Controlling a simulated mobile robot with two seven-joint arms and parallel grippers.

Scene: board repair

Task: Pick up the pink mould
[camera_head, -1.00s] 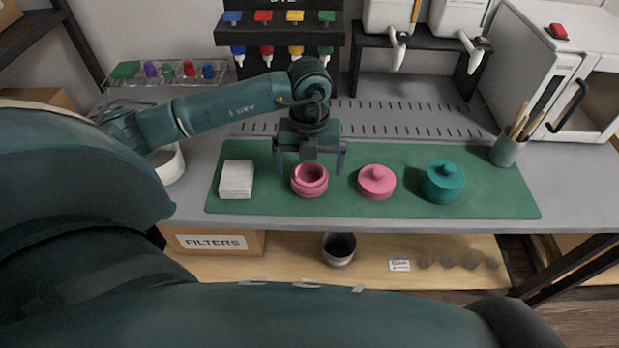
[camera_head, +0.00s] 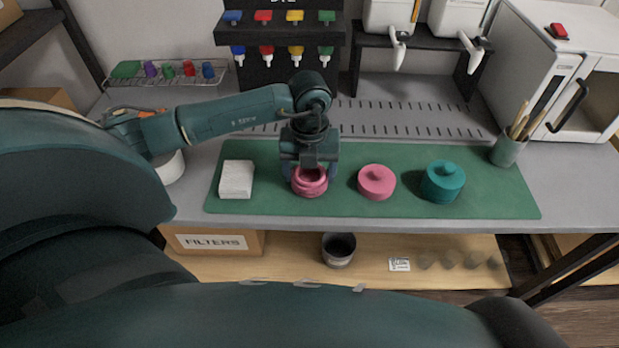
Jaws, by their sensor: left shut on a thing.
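The pink mould (camera_head: 310,187) is a round, open-topped ring-shaped pot on the green mat (camera_head: 400,208). My left gripper (camera_head: 310,174) is directly over it, with its fingers down at the mould's two sides, shut on it. The gripper hides the mould's back part. The mould appears to be still at mat height. A pink lid with a knob (camera_head: 376,184) lies on the mat just right of the mould, apart from it. My right gripper is not in view.
A teal lidded mould (camera_head: 442,184) stands right of the pink lid. A white stack (camera_head: 237,180) lies left of the mould. A brush cup (camera_head: 506,151) and a white oven (camera_head: 548,80) stand at the right. The dye rack (camera_head: 281,65) stands behind. The mat's front strip is clear.

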